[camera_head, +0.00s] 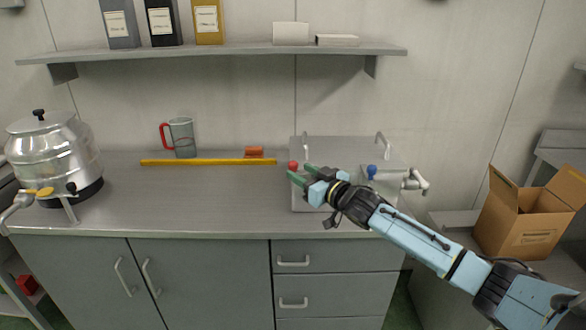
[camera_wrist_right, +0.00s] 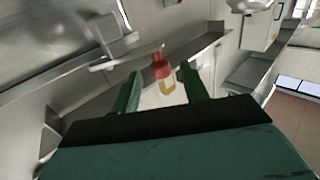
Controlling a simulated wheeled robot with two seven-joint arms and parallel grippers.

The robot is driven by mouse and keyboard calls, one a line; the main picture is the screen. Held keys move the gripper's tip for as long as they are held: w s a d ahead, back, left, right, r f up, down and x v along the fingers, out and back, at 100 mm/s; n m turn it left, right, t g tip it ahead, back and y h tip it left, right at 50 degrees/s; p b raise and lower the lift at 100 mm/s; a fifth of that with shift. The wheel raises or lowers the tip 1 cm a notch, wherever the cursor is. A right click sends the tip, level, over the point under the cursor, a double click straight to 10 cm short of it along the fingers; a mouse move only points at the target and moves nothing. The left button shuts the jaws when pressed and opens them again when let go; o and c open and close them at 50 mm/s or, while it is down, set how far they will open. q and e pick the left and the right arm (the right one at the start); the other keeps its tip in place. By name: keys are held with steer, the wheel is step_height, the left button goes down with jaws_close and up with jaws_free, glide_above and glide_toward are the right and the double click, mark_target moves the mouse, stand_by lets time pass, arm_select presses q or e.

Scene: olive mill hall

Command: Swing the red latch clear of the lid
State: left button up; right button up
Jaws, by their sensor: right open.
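The red latch shows as a red knob (camera_head: 293,165) at the front left of a grey metal box with a flat lid (camera_head: 345,150) on the counter. My right gripper (camera_head: 300,171) comes in from the right in front of the box, its green fingers apart and pointing left at the knob. In the right wrist view the red knob (camera_wrist_right: 160,68) appears between the tips of the two open fingers (camera_wrist_right: 161,88). I cannot tell whether the fingers touch it. The latch's arm is largely hidden. A blue knob (camera_head: 371,172) sits further right on the box. My left gripper is out of view.
An orange block (camera_head: 254,152) and a yellow bar (camera_head: 208,162) lie left of the box. A jug with a red handle (camera_head: 181,138) and a steel urn (camera_head: 52,155) stand further left. A shelf (camera_head: 215,53) hangs above. An open carton (camera_head: 525,220) stands right. The front-left counter is clear.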

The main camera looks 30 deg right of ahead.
mark_target(296, 169)
steer(key=shift+w+a, duration=0.15)
steer(key=shift+w, duration=0.95)
steer(key=shift+w+a, duration=0.15)
steer(key=shift+w, duration=0.9)
steer(key=c, duration=0.9)
